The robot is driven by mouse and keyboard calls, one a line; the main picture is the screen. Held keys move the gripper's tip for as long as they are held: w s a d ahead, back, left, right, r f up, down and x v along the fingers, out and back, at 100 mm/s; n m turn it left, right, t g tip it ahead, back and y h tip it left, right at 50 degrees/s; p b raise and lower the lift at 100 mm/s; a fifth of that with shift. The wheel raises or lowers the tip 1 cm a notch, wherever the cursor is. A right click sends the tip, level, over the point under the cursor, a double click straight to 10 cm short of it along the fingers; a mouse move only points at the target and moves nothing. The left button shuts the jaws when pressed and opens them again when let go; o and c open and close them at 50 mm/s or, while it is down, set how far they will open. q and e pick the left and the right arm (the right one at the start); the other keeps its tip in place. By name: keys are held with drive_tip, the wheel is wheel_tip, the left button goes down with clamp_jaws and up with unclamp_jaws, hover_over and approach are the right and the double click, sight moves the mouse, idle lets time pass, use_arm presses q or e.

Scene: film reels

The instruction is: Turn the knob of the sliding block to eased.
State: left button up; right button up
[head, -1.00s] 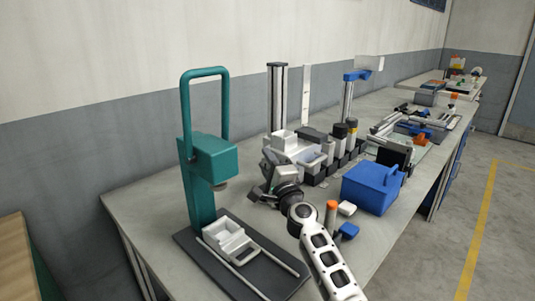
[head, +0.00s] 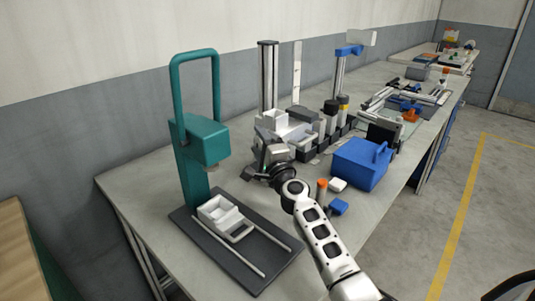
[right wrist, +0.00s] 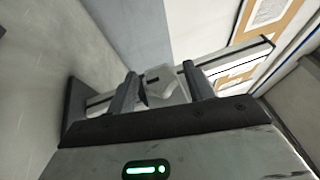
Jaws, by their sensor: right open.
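In the right wrist view a pale grey knob (right wrist: 165,88) with a small dark mark stands between the two fingers of my right gripper (right wrist: 162,92). The fingers are apart on either side of the knob; I cannot tell whether they touch it. Behind it a long dark and silver rail (right wrist: 232,62) crosses the picture. In the head view my right gripper (head: 262,148) is beside the foot of a dark upright column (head: 268,78), near a white block (head: 274,122). The knob is hidden there, and its setting cannot be read. My left gripper is not in view.
A teal press (head: 203,145) on a dark base (head: 245,268) stands left of my arm. A blue box (head: 358,167), an orange-topped post (head: 321,190) and a small white piece (head: 338,184) lie close on its right. The front left table surface (head: 140,185) is clear.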

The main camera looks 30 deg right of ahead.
drive_tip(key=s+a+f, duration=0.1)
drive_tip(key=s+f, duration=0.1)
drive_tip(key=s, duration=1.3)
drive_tip(key=shift+s+f, duration=0.2)
drive_tip(key=shift+f, duration=0.2)
